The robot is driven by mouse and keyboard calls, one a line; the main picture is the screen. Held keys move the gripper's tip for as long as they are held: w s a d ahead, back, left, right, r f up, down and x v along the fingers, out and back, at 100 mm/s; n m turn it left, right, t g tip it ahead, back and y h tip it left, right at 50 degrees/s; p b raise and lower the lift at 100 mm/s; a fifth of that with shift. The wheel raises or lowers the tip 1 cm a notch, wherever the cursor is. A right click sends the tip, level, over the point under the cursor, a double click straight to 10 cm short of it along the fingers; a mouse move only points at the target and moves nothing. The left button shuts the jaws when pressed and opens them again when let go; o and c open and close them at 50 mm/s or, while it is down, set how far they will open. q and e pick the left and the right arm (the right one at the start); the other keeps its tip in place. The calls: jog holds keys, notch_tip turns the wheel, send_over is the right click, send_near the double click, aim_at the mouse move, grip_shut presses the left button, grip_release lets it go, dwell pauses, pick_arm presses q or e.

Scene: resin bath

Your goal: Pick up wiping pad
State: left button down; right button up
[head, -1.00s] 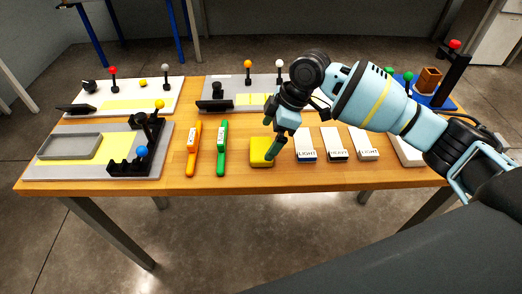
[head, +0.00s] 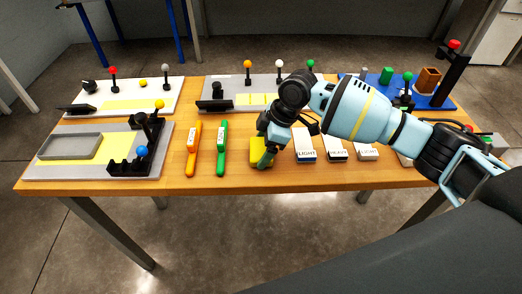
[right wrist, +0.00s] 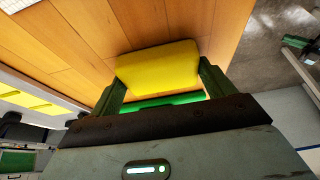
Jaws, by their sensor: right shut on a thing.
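The wiping pad (head: 256,146) is a yellow block on the wooden table, near its front edge, in the head view. My right gripper (head: 265,150) is at the pad and covers its right part. In the right wrist view the yellow pad (right wrist: 158,68) sits between the two green fingers (right wrist: 160,90), and the gripper is shut on it. The pad's underside is hidden, so I cannot tell whether it still touches the table. My left gripper is not in view.
An orange tool (head: 194,150) and a green tool (head: 222,148) lie left of the pad. White labelled blocks (head: 305,146) stand close on the right. A grey board (head: 240,88) with knobs is behind. A grey board with a tray (head: 70,146) is at left.

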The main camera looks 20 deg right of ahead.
aim_at(258, 149)
jog(key=shift+r, duration=0.45)
jog(key=r, duration=0.2)
jog(key=shift+s+d+r, duration=0.15)
jog(key=shift+s+r, duration=0.1)
jog(key=shift+r, duration=0.15)
jog(key=s+d, duration=0.3)
jog(key=s, duration=0.4)
jog(key=s+d+r, duration=0.1)
jog(key=s+d, duration=0.2)
jog(key=s, duration=0.4)
jog(key=shift+r, duration=0.15)
jog(key=shift+s, duration=0.1)
